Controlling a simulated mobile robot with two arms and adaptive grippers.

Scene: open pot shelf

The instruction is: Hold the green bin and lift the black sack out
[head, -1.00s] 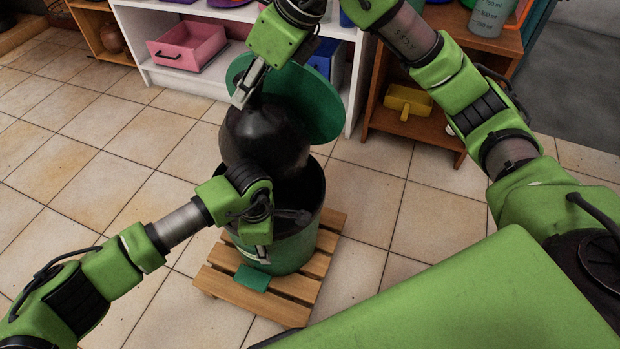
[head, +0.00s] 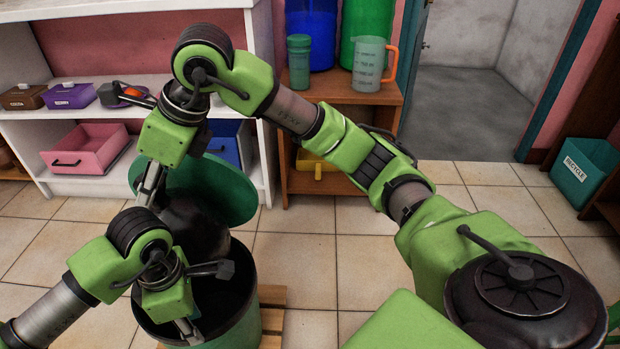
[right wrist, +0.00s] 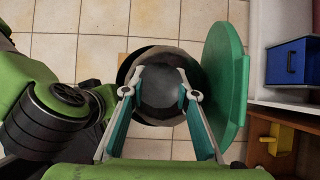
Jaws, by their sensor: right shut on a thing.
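The green bin (head: 243,329) stands on a wooden slatted pallet (head: 272,297), its green lid (head: 238,190) swung open behind it. The black sack (head: 204,236) bulges up above the dark bin mouth; its lower part is hidden inside. My right gripper (head: 149,190) is shut on the sack's top from above. The right wrist view shows the sack (right wrist: 160,85) between its two fingers (right wrist: 160,97). My left gripper (head: 188,330) is low at the bin's near rim, a finger against the outside. Its other finger is hidden, so its grip is unclear.
Behind the bin are a white shelf with a pink drawer (head: 85,150) and a blue bin (head: 226,143), and a wooden shelf with a measuring jug (head: 369,65). A recycle box (head: 583,172) stands far right. The tiled floor at centre right is clear.

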